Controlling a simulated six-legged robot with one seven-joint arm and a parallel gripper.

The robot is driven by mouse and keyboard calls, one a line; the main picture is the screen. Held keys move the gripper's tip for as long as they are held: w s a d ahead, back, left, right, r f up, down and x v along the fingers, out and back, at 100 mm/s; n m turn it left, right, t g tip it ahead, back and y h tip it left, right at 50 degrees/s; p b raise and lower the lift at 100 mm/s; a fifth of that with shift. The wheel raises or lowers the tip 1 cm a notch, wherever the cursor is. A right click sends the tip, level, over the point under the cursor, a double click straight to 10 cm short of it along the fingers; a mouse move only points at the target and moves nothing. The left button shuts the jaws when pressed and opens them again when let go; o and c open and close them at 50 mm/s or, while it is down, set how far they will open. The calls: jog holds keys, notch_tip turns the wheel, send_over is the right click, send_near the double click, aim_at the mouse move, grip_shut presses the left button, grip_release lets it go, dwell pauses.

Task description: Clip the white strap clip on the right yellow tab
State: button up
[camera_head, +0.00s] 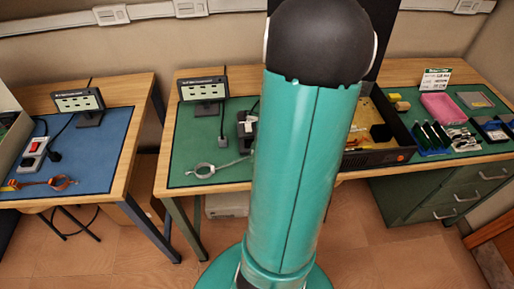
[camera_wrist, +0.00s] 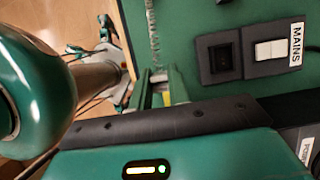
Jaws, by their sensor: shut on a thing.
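In the wrist view my gripper (camera_wrist: 158,82) has its green fingers close together over the front edge of the green-topped bench. A small whitish piece, which looks like the white strap clip (camera_wrist: 158,76), is between the fingertips, at the end of a coiled grey cord (camera_wrist: 152,30). A small yellow patch (camera_wrist: 167,98) shows between the fingers; I cannot tell whether it is the right yellow tab or whether the clip touches it. In the head view the pale strap loop (camera_head: 204,169) lies on the green mat, its cord running right toward my arm. My arm hides the gripper there.
A black socket (camera_wrist: 220,58) and a white switch (camera_wrist: 270,50) labelled MAINS are right of the gripper in the wrist view. The blue bench (camera_head: 95,150) stands at left with an orange strap (camera_head: 40,183). A black open case (camera_head: 390,152) is right of my arm.

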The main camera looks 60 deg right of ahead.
jog(key=shift+a+f, duration=0.25)
jog(key=shift+f, duration=0.4)
jog(key=shift+d, duration=0.2)
jog(key=shift+f, duration=1.65)
dwell(1.8)
jog(key=o, duration=0.8)
jog(key=o, duration=0.4)
jog(key=shift+c, duration=0.2)
jog(key=shift+r, duration=0.65)
jog(key=shift+r, duration=3)
